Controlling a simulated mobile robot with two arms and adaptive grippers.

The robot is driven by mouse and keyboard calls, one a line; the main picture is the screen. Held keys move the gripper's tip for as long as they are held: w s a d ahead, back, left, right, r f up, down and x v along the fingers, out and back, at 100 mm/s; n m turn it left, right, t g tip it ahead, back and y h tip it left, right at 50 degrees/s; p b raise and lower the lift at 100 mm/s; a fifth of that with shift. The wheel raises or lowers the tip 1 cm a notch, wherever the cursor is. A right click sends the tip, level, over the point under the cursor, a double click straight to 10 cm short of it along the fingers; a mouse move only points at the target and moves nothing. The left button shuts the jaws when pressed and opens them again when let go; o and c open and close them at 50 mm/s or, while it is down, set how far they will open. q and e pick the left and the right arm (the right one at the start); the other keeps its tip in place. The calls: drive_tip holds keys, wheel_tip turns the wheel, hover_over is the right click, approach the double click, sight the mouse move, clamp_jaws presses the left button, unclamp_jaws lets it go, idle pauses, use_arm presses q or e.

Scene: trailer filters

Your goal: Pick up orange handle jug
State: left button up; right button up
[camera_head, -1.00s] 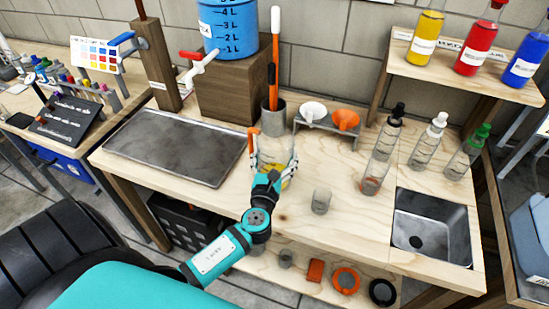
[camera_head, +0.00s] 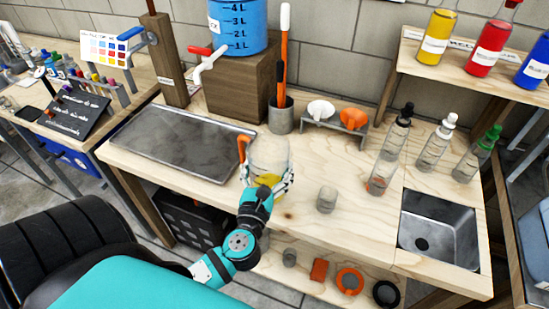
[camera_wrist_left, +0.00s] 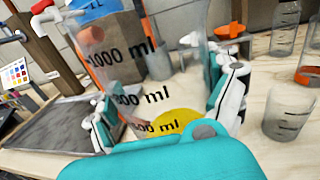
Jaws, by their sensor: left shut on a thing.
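The clear jug (camera_head: 268,158) has an orange handle (camera_head: 243,148) on its left side and yellow contents low inside. My left gripper (camera_head: 266,182) is shut on the jug, with one finger on each side of its body. In the left wrist view the jug (camera_wrist_left: 150,75) fills the middle, with black millilitre marks and a yellow patch (camera_wrist_left: 176,122) near the bottom. The left gripper's fingers (camera_wrist_left: 165,105) press on both sides there. Whether the jug's base touches the bench cannot be told. My right gripper is not in view.
A metal tray (camera_head: 180,142) lies left of the jug. A blue tank (camera_head: 236,25) with a red-handled tap stands behind on a wooden block. A small beaker (camera_head: 327,199), several dropper bottles (camera_head: 437,145) and a sink (camera_head: 440,228) are to the right.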

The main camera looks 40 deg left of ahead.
sight(258, 178)
use_arm(q)
drive_tip(key=shift+s+a+r+b+v, duration=0.1)
drive_tip(key=shift+a+b+v, duration=0.15)
drive_tip(key=shift+v, duration=0.9)
drive_tip(key=shift+s+a+r+b+v, duration=0.15)
drive_tip(key=shift+b+v, duration=0.15)
drive_tip(key=shift+v, duration=0.9)
drive_tip(key=shift+a+r+b+v, duration=0.1)
drive_tip(key=shift+a+b+v, duration=0.15)
drive_tip(key=shift+v, duration=0.9)
drive_tip(key=shift+s, duration=0.1)
